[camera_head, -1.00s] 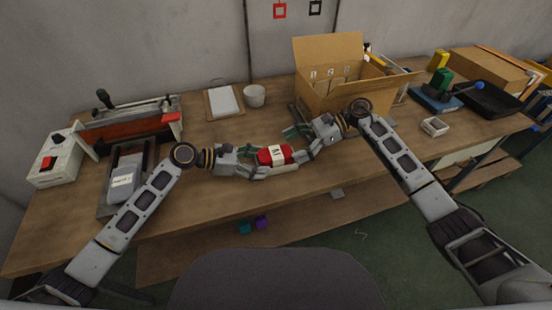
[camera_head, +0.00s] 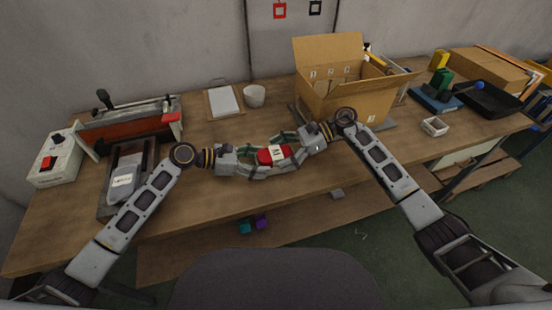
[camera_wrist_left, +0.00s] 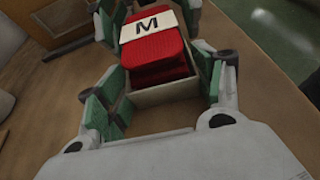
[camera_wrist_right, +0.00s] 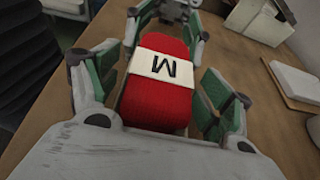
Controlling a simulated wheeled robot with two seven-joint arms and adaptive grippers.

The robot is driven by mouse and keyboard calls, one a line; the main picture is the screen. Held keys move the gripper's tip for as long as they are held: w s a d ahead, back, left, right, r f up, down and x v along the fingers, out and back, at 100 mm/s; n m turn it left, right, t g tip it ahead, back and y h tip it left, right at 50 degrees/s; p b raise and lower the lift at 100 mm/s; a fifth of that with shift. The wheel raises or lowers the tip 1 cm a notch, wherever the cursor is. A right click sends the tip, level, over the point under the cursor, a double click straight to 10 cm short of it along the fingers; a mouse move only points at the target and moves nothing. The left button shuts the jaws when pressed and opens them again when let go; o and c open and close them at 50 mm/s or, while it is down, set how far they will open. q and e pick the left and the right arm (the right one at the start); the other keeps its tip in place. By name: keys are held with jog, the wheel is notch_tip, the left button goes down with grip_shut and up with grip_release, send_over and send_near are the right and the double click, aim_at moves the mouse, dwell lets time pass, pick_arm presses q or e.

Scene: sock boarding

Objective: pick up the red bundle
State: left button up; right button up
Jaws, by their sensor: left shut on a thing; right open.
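The red bundle (camera_head: 268,156), with a white band marked M, lies between my two grippers above the front of the workbench. In the left wrist view, the bundle (camera_wrist_left: 158,55) sits in a shallow cream tray (camera_wrist_left: 172,98). My left gripper (camera_head: 258,160) is shut on the tray from the left, its green-padded fingers at the tray's sides. My right gripper (camera_head: 284,151) comes from the right. In the right wrist view, its open fingers (camera_wrist_right: 160,88) stand on both sides of the bundle (camera_wrist_right: 158,100), with a gap visible at the right finger.
An open cardboard box (camera_head: 345,95) stands behind my right gripper. A clipboard (camera_head: 225,101) and a white cup (camera_head: 254,96) are at the back. A sealer-like machine (camera_head: 125,125) and a grey device (camera_head: 128,170) are at the left. A small white tray (camera_head: 434,126) is at the right.

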jog(key=shift+x, duration=0.85)
jog(key=c, duration=0.9)
